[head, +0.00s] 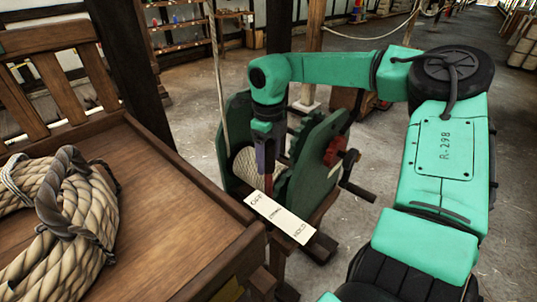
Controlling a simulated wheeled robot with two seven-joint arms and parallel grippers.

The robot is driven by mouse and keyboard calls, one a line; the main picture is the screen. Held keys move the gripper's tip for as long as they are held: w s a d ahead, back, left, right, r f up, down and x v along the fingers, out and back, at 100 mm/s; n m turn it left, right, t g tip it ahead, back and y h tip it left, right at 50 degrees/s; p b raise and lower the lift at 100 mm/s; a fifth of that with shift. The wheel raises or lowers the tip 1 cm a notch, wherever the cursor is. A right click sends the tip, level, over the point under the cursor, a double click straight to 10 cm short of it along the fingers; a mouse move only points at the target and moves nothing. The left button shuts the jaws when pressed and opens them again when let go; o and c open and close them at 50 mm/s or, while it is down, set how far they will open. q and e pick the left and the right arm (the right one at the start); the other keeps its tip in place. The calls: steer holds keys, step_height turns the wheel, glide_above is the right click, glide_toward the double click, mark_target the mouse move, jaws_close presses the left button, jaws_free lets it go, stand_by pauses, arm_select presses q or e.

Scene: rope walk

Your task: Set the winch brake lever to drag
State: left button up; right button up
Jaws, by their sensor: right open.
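The winch stands at the centre of the head view, with green side cheeks (310,170) and a rope-wound drum between them. A white plate (282,219) on its front reads OFF at the upper left, a blurred middle word, and HOLD at the lower right. A slim dark upright piece, apparently the brake lever (269,182), stands near the plate's OFF end. My right gripper (264,160) points down from above at this upright. It is open, its fingers close around or beside the lever; I cannot tell whether they touch. My left gripper is out of view.
A wooden bench (190,225) with a coil of thick rope (85,215) fills the left. A red part (335,151) and a crank handle (357,188) jut from the winch's right cheek. A dark post (131,65) stands behind the bench. Open floor lies behind the winch.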

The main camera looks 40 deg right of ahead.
steer(key=shift+d, duration=0.1)
jaws_close()
steer(key=shift+w+r, duration=0.1)
stand_by(1.1)
